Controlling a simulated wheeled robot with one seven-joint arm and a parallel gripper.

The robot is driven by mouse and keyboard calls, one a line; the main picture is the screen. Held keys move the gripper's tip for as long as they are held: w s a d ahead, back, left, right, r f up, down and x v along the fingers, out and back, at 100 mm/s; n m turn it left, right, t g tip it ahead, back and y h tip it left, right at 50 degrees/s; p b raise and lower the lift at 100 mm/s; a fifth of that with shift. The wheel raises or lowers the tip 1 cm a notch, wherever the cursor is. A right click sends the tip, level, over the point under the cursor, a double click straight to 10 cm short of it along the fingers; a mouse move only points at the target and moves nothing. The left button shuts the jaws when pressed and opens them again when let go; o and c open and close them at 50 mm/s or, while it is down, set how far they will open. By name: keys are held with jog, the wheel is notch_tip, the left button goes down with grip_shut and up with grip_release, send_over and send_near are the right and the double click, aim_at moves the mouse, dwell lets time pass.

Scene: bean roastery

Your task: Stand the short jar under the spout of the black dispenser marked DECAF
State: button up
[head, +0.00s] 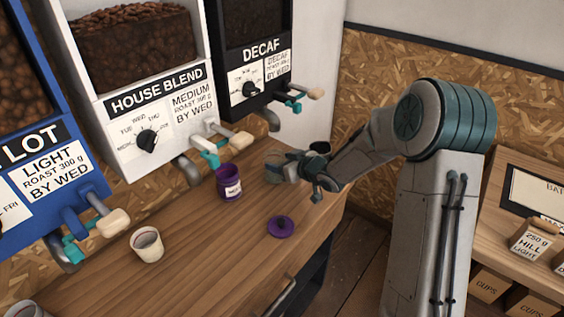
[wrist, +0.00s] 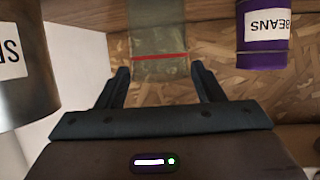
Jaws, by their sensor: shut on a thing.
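The short jar (wrist: 160,45) is a see-through, greenish jar with a red line around it. In the wrist view it sits between the two fingers of my gripper (wrist: 160,85), which is shut on it. In the head view the jar (head: 273,176) is partly covered by my gripper (head: 290,170), low over the right end of the counter. The black dispenser marked DECAF (head: 263,49) is on the wall behind. Its spout (head: 270,120) is above and a little behind the jar. I cannot tell whether the jar touches the counter.
A purple jar (head: 229,182) stands left of my gripper, and shows in the wrist view (wrist: 262,52). A purple lid (head: 281,226) lies in front. A dark-topped container (head: 320,148) stands close behind my wrist. A white cup (head: 147,246) is farther left. The front middle counter is clear.

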jog(key=shift+f, duration=0.2)
jog(key=o, duration=1.5)
jog(key=shift+r, duration=0.1)
